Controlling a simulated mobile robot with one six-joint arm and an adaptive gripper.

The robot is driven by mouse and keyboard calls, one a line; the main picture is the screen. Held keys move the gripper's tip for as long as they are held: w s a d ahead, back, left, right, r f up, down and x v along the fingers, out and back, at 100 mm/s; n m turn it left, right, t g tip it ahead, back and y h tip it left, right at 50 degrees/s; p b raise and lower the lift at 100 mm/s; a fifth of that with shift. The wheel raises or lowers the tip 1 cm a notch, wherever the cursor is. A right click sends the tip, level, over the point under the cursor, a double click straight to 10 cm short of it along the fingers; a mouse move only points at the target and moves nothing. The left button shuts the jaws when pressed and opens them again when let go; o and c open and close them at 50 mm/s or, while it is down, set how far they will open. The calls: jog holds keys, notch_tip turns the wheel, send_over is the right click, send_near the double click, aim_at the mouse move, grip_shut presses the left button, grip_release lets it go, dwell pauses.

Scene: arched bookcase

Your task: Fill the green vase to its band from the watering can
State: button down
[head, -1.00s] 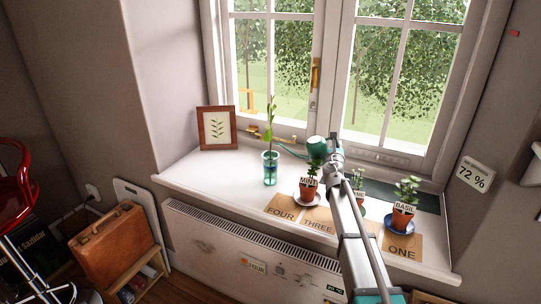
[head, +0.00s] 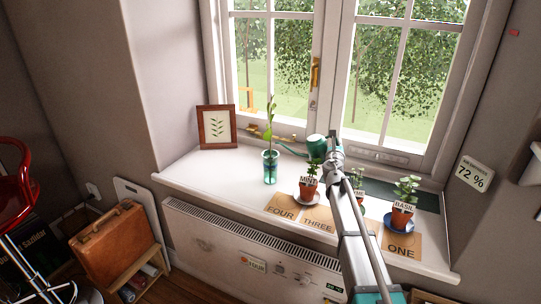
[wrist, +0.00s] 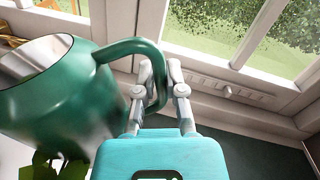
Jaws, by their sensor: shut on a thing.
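The green vase (head: 270,168) is clear green glass and stands upright on the windowsill, with a leafy cutting in it. The water level and band are too small to read. The green watering can (head: 317,147) is to the right of the vase, its spout pointing left toward the vase's upper part. In the wrist view the can's body (wrist: 50,95) fills the left side and looks tilted. My gripper (wrist: 160,80) is shut on the can's handle. In the head view my gripper (head: 335,150) is at the can's right side. I cannot tell whether water is flowing.
Potted herbs stand on the sill: mint (head: 309,186) on a saucer, basil (head: 403,212) on a blue saucer, and one behind my arm. Cards FOUR (head: 281,208), THREE (head: 317,222) and ONE (head: 402,246) lie along the front. A framed leaf print (head: 217,127) stands left of the vase.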

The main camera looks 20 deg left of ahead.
jog(key=shift+s+a+r+n+t+y+p, duration=0.1)
jog(key=shift+a+r+n+p, duration=0.1)
jog(key=shift+r+n+p, duration=0.6)
jog(key=shift+s+a+r+n+t+y+p, duration=0.1)
jog(key=shift+a+r+n+p, duration=0.2)
jog(key=shift+r+p, duration=0.9)
jog(key=shift+a+r+n+t+y+p, duration=0.1)
jog(key=shift+r+n+p, duration=0.6)
jog(key=shift+r, duration=0.55)
dwell(4.8)
